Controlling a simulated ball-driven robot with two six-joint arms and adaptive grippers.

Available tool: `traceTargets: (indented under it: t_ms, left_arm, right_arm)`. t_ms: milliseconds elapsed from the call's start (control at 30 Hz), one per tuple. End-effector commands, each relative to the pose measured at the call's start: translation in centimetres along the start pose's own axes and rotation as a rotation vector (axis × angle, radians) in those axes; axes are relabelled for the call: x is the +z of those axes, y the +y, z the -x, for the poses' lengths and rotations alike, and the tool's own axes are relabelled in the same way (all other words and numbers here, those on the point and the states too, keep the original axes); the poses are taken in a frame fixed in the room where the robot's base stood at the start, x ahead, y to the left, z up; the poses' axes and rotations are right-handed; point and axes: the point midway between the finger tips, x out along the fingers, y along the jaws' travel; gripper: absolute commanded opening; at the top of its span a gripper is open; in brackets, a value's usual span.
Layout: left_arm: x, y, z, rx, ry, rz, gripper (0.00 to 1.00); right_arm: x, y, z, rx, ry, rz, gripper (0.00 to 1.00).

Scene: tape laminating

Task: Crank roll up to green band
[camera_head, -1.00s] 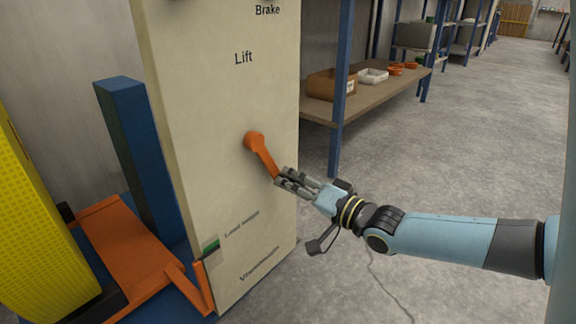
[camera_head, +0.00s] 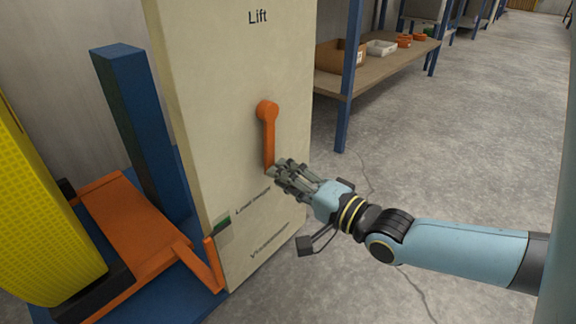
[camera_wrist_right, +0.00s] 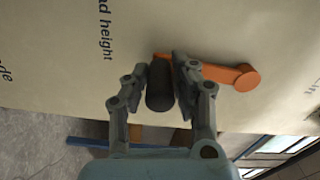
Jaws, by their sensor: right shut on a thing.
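The orange crank (camera_head: 268,135) under the "Lift" label on the beige panel (camera_head: 215,110) hangs almost straight down from its hub. My right gripper (camera_head: 277,171) is at the crank's lower end, shut on its handle. In the right wrist view, the dark handle (camera_wrist_right: 160,86) sits between the two fingers, and the orange crank arm (camera_wrist_right: 218,72) runs right to its hub. The yellow roll (camera_head: 40,200) stands at the left over an orange lift platform (camera_head: 125,230). My left gripper is out of view.
A blue post (camera_head: 140,120) stands between the roll and the panel. A shelf (camera_head: 385,68) with a cardboard box (camera_head: 338,56), a white bin (camera_head: 381,48) and orange items stands behind the panel. The concrete floor at right is clear.

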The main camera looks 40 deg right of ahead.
Motion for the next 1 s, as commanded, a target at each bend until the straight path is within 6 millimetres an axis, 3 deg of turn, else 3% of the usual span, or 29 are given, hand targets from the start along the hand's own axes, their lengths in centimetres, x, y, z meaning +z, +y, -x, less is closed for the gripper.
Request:
traceTargets:
  t_ms: [367,400,567,867,1000]
  left_arm:
    - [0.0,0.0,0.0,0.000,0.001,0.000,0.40]
    - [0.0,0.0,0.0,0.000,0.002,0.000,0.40]
    - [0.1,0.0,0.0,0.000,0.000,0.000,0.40]
    - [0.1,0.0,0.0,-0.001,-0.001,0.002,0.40]
    - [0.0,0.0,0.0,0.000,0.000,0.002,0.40]
  right_arm:
    - [0.2,0.2,0.2,0.007,-0.002,0.004,0.00]
    - [0.2,0.2,0.2,0.007,-0.003,0.004,0.28]
    - [0.1,0.1,0.1,0.004,-0.002,0.003,0.48]
    - [0.1,0.0,0.3,0.002,-0.001,0.002,0.48]
    - [0.1,0.1,2.1,0.004,-0.003,0.002,0.48]
